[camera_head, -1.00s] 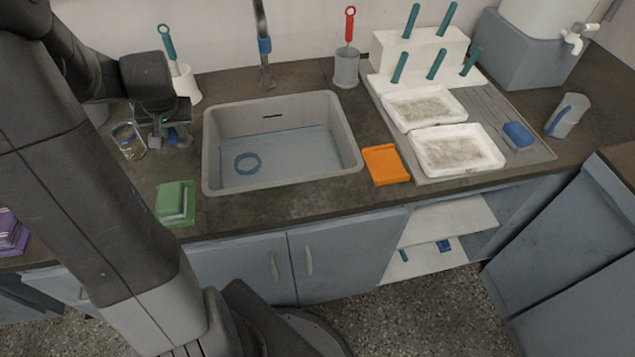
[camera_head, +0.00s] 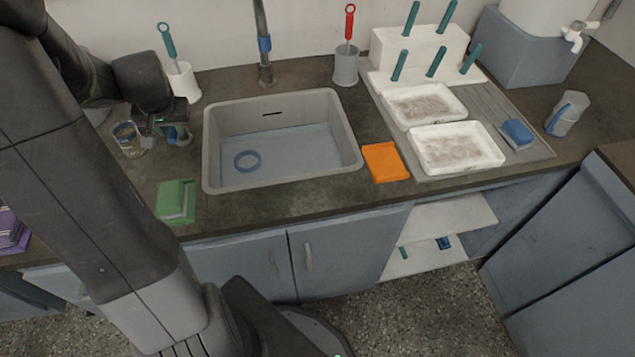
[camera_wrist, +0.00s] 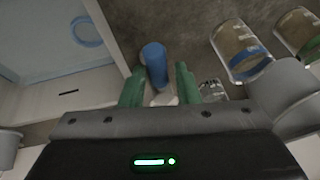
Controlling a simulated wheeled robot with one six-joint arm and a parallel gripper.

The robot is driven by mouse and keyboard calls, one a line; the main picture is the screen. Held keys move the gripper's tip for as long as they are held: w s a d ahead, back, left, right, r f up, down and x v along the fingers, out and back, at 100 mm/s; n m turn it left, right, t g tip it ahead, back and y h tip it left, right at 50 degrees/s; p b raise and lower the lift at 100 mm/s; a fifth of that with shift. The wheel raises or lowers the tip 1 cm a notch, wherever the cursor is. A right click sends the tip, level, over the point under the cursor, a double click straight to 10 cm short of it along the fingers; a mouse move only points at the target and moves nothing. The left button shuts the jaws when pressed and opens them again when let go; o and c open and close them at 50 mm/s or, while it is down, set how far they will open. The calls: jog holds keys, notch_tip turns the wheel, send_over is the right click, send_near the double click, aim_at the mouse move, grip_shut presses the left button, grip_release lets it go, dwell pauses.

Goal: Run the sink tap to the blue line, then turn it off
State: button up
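The grey sink (camera_head: 212,150) is set in the dark counter, with a pale blue bottom and a blue ring (camera_head: 247,161) in it. A thin blue line (camera_head: 290,127) edges the pale blue area; whether this is water I cannot tell. The tap spout (camera_head: 262,30) rises behind the sink with a blue collar (camera_head: 264,45). No stream shows. A blue knob or lever (camera_wrist: 155,66) on a pale base stands left of the sink. My gripper (camera_wrist: 158,82) is open with green fingers on either side of it, apart from the right finger. The knob also shows in the head view (camera_head: 182,135).
A green sponge block (camera_head: 175,201), a white brush holder (camera_head: 184,82) and an orange pad (camera_head: 384,162) surround the sink. White trays (camera_head: 455,149) and a peg rack (camera_head: 420,48) fill the right.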

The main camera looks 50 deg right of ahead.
jog(key=shift+o, duration=1.2)
jog(key=shift+r, duration=0.1)
jog(key=v, duration=1.3)
jog(key=shift+r+p, duration=0.25)
jog(key=shift+p, duration=0.15)
jog(key=shift+s+a+f, duration=0.1)
jog(key=shift+a, duration=0.05)
jog(key=x, duration=1.3)
jog(key=shift+f+b, duration=0.3)
jog(key=shift+b, duration=0.1)
jog(key=shift+d, duration=0.25)
jog(key=shift+a+r, duration=0.1)
